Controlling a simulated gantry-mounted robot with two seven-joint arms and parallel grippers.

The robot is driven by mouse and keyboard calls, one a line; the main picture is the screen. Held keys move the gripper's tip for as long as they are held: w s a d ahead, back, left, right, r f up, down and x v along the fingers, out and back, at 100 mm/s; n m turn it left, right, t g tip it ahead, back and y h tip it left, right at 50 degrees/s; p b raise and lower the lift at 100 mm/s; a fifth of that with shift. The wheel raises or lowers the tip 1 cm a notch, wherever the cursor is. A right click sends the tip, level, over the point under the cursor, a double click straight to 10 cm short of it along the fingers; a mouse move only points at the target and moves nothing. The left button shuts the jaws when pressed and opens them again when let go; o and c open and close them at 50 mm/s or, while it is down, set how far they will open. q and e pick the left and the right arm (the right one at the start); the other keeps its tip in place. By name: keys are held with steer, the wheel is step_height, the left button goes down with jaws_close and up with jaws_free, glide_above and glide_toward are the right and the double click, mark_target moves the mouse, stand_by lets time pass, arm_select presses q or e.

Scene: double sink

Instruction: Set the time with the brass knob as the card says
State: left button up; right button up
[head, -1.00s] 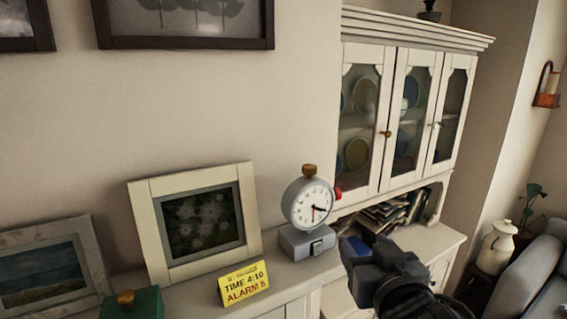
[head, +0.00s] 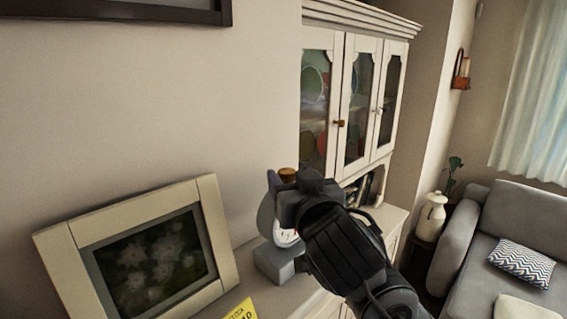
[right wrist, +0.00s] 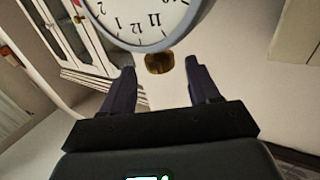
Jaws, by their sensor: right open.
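The grey clock (head: 268,215) stands on its grey base (head: 275,262) on the white sideboard, largely hidden behind my right gripper (head: 287,190) in the head view. The brass knob (head: 288,174) on top shows just above the gripper. In the right wrist view, my open right gripper (right wrist: 160,72) has one finger on each side of the brass knob (right wrist: 158,62), with gaps visible. The white clock face (right wrist: 145,18) shows there in part, its hands out of view. The yellow card (head: 240,311) is cut off by the lower edge. My left gripper is not in view.
A cream picture frame (head: 65,270) stands left of the clock. A glass-door cabinet (head: 345,100) rises behind and right of it. A white jug (head: 430,218) and a grey sofa (head: 515,212) stand farther right. The wall above the clock is clear.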

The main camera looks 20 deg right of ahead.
mark_target(285, 168)
steer(key=shift+w+d+p, duration=0.2)
steer(key=shift+w+p, duration=0.35)
steer(key=shift+w, duration=2.1)
